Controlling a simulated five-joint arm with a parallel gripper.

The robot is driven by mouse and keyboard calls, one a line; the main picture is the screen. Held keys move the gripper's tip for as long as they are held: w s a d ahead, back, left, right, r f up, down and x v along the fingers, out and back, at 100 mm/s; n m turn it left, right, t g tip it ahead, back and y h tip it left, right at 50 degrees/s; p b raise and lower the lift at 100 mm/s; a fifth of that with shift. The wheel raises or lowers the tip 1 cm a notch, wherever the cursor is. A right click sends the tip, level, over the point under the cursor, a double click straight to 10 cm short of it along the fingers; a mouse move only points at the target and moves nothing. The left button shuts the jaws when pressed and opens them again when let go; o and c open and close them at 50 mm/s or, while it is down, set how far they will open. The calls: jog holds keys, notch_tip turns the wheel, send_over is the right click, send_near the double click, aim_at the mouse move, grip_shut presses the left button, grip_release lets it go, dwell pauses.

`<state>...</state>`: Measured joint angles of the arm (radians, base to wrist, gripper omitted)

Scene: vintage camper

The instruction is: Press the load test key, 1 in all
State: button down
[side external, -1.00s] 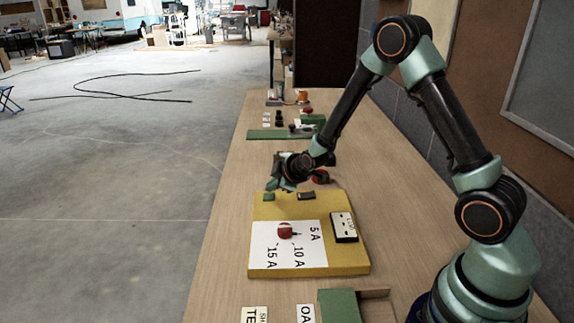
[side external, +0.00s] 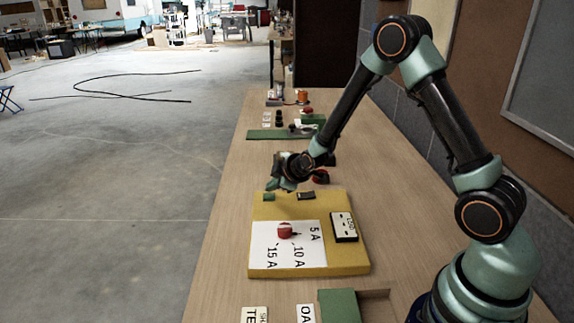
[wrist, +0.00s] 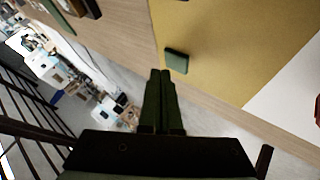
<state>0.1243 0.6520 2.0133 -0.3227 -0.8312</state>
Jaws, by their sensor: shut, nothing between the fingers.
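A yellow board (side external: 342,262) lies on the bench. A small green key (side external: 268,197) sits at its far left corner, and it also shows in the wrist view (wrist: 176,61). I cannot read a label on it. A dark key or switch (side external: 306,196) sits to its right. My gripper (side external: 274,187) is shut and empty, just above and beyond the green key. In the wrist view its fingertips (wrist: 160,73) appear close beside that key; I cannot tell whether they touch it.
The board carries a red knob (side external: 284,230) on a white amp scale (side external: 262,257) and a small display (side external: 344,227). Cut-off label cards (side external: 254,315) and a green block (side external: 338,306) are at the near edge. Several small items stand farther back.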

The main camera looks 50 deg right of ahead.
aim_at(272, 198)
jog(key=shift+f, duration=0.2)
dwell(0.5)
jog(key=shift+a+f, duration=0.1)
jog(key=shift+f, duration=0.15)
jog(key=shift+f, duration=0.4)
dwell(0.8)
jog(key=shift+r, duration=0.8)
jog(key=shift+r, duration=2.5)
jog(key=shift+r, duration=0.1)
